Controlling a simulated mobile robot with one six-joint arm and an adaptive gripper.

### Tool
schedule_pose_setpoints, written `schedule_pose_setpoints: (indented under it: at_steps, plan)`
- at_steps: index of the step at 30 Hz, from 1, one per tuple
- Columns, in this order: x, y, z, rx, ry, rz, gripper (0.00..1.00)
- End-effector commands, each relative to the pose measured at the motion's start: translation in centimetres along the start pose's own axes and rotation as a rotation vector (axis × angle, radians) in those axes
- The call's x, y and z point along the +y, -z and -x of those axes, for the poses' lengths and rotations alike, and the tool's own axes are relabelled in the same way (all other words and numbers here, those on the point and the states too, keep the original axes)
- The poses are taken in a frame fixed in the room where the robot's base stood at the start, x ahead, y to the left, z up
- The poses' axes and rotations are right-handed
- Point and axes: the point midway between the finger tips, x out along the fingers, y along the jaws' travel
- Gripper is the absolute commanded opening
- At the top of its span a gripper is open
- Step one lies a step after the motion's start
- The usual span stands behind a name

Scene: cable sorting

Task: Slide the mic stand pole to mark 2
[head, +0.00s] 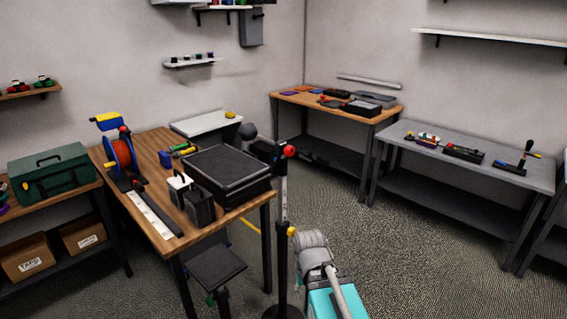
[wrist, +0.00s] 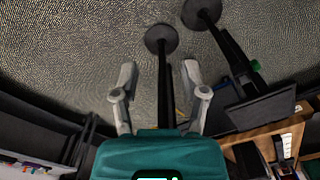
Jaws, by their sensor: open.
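The mic stand pole (head: 283,190) stands upright beside the wooden table, with a red knob (head: 289,151) near its top and a yellow knob (head: 291,231) lower down. A dark round mic head (head: 248,131) shows to its upper left. In the wrist view the dark pole (wrist: 163,85) runs to its round base (wrist: 160,38). My gripper (wrist: 160,75) is open, one finger on each side of the pole in the picture, with gaps showing. I cannot tell how deep the pole lies between the fingers. I cannot read mark 2. My fingers are not clear in the head view.
Open floor lies to the right.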

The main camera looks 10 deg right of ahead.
Motion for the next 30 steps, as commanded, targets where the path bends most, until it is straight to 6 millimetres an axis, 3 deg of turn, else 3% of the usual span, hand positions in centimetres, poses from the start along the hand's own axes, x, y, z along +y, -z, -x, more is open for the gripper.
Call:
schedule_pose_setpoints:
  at_steps: [4,8,14,20,30]
  plan:
    - [0.0,0.0,0.0,0.000,0.000,0.000,0.57]
    - [-0.1,0.1,0.0,0.002,0.005,0.004,0.80]
    - [-0.1,1.8,0.0,0.033,0.070,0.051,0.80]
    - [-1.3,5.9,0.6,0.139,0.227,0.179,0.80]
    - [-2.7,16.3,4.7,0.533,0.519,0.432,0.80]
